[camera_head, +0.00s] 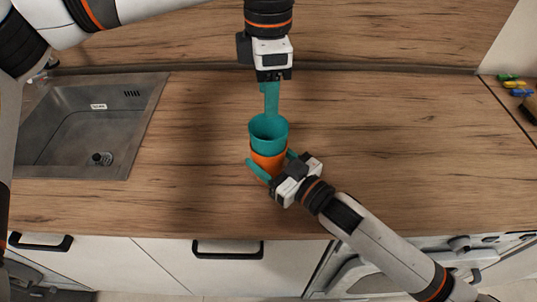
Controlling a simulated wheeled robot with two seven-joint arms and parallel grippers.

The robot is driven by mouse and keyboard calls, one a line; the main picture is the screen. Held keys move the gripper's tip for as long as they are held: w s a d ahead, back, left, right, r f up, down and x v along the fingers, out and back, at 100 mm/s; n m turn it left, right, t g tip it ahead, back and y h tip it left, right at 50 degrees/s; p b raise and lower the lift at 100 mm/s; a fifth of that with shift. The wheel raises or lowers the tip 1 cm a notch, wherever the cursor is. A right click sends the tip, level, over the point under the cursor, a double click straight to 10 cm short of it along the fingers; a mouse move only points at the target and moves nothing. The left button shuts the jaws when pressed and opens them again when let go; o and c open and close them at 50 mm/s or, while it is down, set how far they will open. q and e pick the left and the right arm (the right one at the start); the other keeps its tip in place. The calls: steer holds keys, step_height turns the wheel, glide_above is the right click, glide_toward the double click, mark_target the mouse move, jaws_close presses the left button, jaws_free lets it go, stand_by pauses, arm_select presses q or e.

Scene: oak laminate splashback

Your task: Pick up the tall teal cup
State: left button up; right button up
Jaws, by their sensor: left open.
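The teal cup (268,142) stands upright in or on an orange cup (271,162) on the wooden worktop, its mouth open upward. My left gripper (270,106) comes down from the top of the view, open, with its teal fingers seen nearly edge-on. Their tips overlap the cup's far rim; I cannot tell whether they touch it. My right gripper (270,163) reaches in from the lower right, with a teal finger on each side of the orange cup. Whether it is closed on that cup is unclear. The cups' lower part is partly hidden by the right gripper.
A grey sink (85,125) is set into the worktop at the left. Small green, yellow and blue items (516,86) lie at the far right. The wooden splashback (400,35) rises behind. The worktop right of the cups is clear.

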mark_target(268, 127)
arm_select(q)
steer(key=o, duration=0.6)
steer(key=shift+r+n, duration=0.2)
steer(key=shift+n, duration=0.7)
steer(key=shift+c, duration=0.2)
steer(key=shift+o, duration=1.1)
steer(key=shift+r+n, duration=0.2)
steer(key=shift+n, duration=0.7)
steer(key=n, duration=0.4)
steer(key=r+n, duration=0.1)
steer(key=n, duration=0.2)
steer(key=r+n, duration=0.1)
steer(key=n, duration=0.3)
steer(key=shift+w+a+n, duration=0.1)
steer(key=shift+n, duration=0.2)
step_height(268, 127, down, 12)
steer(key=shift+r, duration=0.2)
steer(key=shift+c, duration=0.3)
